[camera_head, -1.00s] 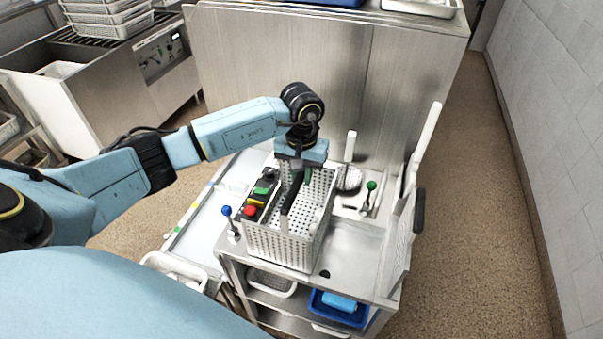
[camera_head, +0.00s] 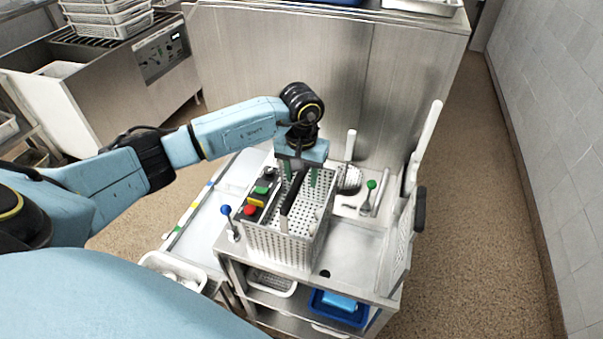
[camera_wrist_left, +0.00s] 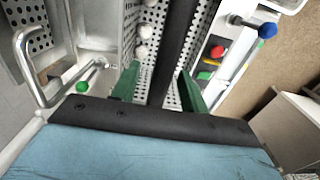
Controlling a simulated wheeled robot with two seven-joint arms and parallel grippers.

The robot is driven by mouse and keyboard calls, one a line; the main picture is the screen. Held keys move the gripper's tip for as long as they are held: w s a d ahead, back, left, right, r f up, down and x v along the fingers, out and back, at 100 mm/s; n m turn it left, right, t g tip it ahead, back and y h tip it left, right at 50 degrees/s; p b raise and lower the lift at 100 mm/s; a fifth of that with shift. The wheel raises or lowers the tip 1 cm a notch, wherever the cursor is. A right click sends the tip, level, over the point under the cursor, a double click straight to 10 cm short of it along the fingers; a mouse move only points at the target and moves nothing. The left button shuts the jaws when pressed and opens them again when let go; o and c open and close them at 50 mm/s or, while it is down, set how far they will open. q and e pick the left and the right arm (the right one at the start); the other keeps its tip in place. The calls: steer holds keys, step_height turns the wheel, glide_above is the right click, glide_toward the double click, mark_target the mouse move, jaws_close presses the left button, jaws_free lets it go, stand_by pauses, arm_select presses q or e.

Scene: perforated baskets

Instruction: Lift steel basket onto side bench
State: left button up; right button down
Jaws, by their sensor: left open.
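The perforated steel basket (camera_head: 283,247) stands upright on a steel bench (camera_head: 357,246), with a black bar handle (camera_head: 293,193) across its top. My left gripper (camera_head: 301,174) is above the basket, pointing down, with its green fingers apart on either side of the handle. In the left wrist view, the handle (camera_wrist_left: 172,50) runs between the open fingers (camera_wrist_left: 157,88), with gaps visible on both sides. A few pale round items (camera_wrist_left: 143,34) show inside the basket. My right gripper is out of view.
A button box (camera_head: 257,203) with red, yellow and green buttons sits left of the basket. A blue-knobbed lever (camera_head: 227,212) and a green-knobbed lever (camera_head: 371,186) stand nearby. Bare bench lies right of the basket.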

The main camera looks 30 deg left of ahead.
arm_select(q)
step_height(320, 180, up, 13)
steer(key=b, duration=0.2)
steer(key=shift+r, duration=0.2)
steer(key=shift+f, duration=0.1)
stand_by(0.5)
